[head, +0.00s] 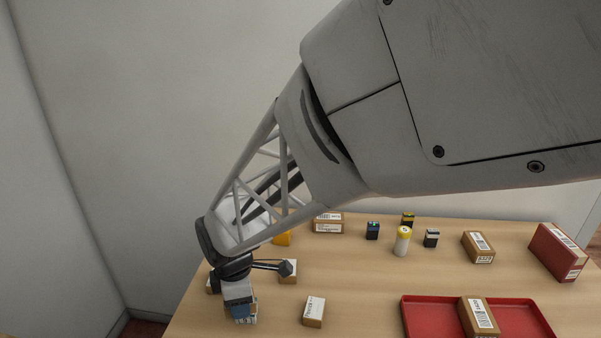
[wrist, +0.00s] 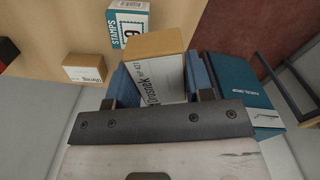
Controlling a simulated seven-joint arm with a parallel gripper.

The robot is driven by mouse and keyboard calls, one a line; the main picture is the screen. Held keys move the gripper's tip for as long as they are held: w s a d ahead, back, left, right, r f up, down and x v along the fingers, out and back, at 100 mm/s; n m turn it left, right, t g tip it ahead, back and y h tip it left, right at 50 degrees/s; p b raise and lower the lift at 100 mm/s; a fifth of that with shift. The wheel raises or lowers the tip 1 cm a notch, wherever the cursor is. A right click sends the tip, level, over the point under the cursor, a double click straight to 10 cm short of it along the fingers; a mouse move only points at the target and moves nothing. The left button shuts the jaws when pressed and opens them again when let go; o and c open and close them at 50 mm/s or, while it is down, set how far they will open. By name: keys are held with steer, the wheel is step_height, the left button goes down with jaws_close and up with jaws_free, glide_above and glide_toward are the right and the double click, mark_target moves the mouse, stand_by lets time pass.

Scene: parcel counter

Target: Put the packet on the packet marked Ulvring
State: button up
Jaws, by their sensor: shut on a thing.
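My gripper (head: 242,313) is low at the left end of the counter in the head view. In the wrist view my gripper (wrist: 160,82) is shut on a brown packet (wrist: 158,46) with a white label that seems to read Drosnak, a blue finger on each side. Another small brown packet (wrist: 84,60) lies apart at the left, its white label ending in what looks like "lvring". Which packet this is in the head view I cannot tell. The held packet is mostly hidden there.
A stamps box (wrist: 128,24) stands near the packets. A teal parcel drop box (wrist: 238,82) is beyond the counter edge. In the head view, a labelled packet (head: 314,312) and a red tray (head: 413,316) lie right of my gripper. Batteries, a yellow-white cylinder (head: 402,241) and boxes stand behind.

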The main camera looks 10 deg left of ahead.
steer(key=w+a, duration=0.3)
steer(key=w, duration=0.1)
steer(key=w+a+f, duration=0.1)
steer(key=w+a, duration=0.6)
steer(key=w, duration=0.1)
steer(key=shift+a+f, duration=0.25)
steer(key=shift+f, duration=0.1)
steer(key=shift+f, duration=1.65)
steer(key=shift+f, duration=0.1)
steer(key=o, duration=1)
steer(key=shift+c, duration=0.2)
step_height(320, 180, up, 12)
